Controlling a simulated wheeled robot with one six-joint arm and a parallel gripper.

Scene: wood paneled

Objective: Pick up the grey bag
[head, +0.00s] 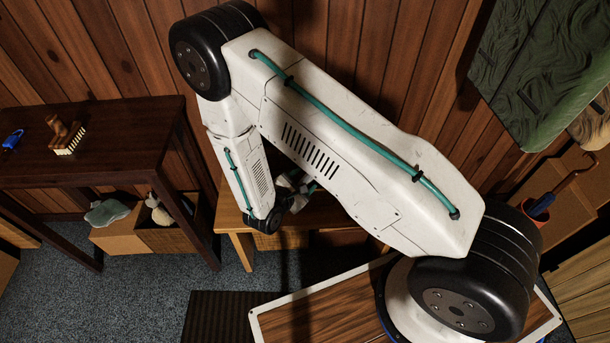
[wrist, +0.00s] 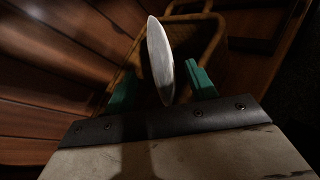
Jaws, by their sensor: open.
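My gripper (wrist: 162,88) is open in the wrist view, with its two green fingers apart. A slim, pale grey, pointed thing (wrist: 160,60) shows between and above the fingers. It may be the grey bag seen edge-on, but I cannot tell for sure. I cannot tell whether it touches either finger. In the head view my gripper (head: 298,187) is small and partly hidden by my arm, over a light wooden table (head: 231,216). No grey bag can be made out clearly there.
A wicker basket (wrist: 212,35) lies just beyond the fingers. At the left stands a dark table (head: 110,135) with a brush (head: 68,137) and a blue item (head: 12,140). Cardboard boxes (head: 118,238) sit beneath it. The panelled wall (head: 340,40) is close behind.

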